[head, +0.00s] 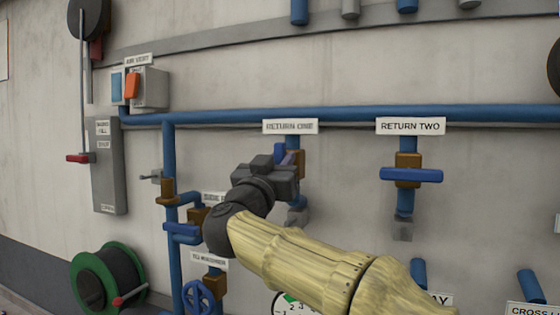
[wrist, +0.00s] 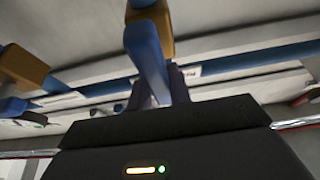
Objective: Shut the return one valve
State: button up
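The "RETURN ONE" label (head: 290,126) is on the blue pipe in the head view. Below it is that valve's brass body (head: 299,163), partly hidden by my gripper (head: 283,160). A small part of its blue handle (head: 279,152) shows beside the gripper; its full angle is hidden there. In the wrist view, the blue handle (wrist: 148,62) extends from the brass body (wrist: 150,20) toward my gripper (wrist: 160,95). The dark fingertips are close on either side of the handle's end. Whether they grip it is not clear.
The "RETURN TWO" valve (head: 408,168) is to the right, its blue handle (head: 411,175) crosswise to its pipe. A green hose reel (head: 108,280) and grey switch box (head: 150,88) are farther left.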

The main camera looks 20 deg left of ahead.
grip_shut()
jog(key=shift+m, duration=0.7)
jog(key=m+h, duration=0.2)
jog(key=m, duration=0.1)
jog(key=m+g+h, duration=0.1)
jog(key=m, duration=0.1)
jog(key=shift+d, duration=0.25)
jog(key=m+h, duration=0.1)
jog(key=m, duration=0.1)
jog(key=m+g, duration=0.1)
jog(key=m, duration=0.1)
jog(key=m+g+h, duration=0.1)
jog(key=m, duration=0.1)
jog(key=shift+d+f+h, duration=0.2)
jog(key=shift+d+h, duration=0.05)
jog(key=shift+h, duration=0.05)
jog(key=m+g, duration=0.1)
jog(key=m, duration=0.2)
jog(key=m+g+p, duration=0.1)
jog(key=m, duration=0.2)
jog(key=f+m+g, duration=0.1)
jog(key=m, duration=0.2)
jog(key=shift+d+f+m+g+h, duration=0.1)
jog(key=shift+d+m+g+h, duration=0.1)
jog(key=shift+m+g+h, duration=0.15)
jog(key=shift+m, duration=0.25)
